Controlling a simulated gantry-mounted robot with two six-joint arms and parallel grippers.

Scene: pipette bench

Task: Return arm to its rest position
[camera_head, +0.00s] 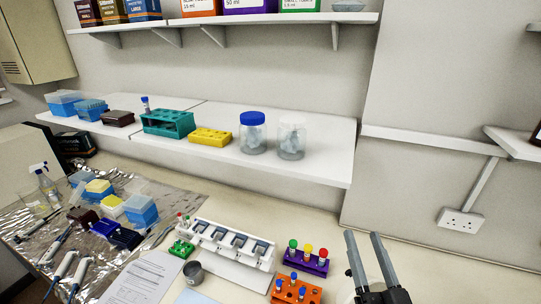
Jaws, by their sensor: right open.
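My right gripper (366,262) is at the lower right of the head view. Its two long grey fingers point up the picture, apart, with nothing between them. It is just right of a purple tube rack (306,262) and an orange tube rack (296,292), with a visible gap to the purple one. My left gripper does not show.
A white pipette stand (231,243) and a small grey cup (193,272) stand on the bench. Pipettes (61,268) and tip boxes (139,211) lie on foil at left. A shelf (319,167) with jars (253,133) hangs behind.

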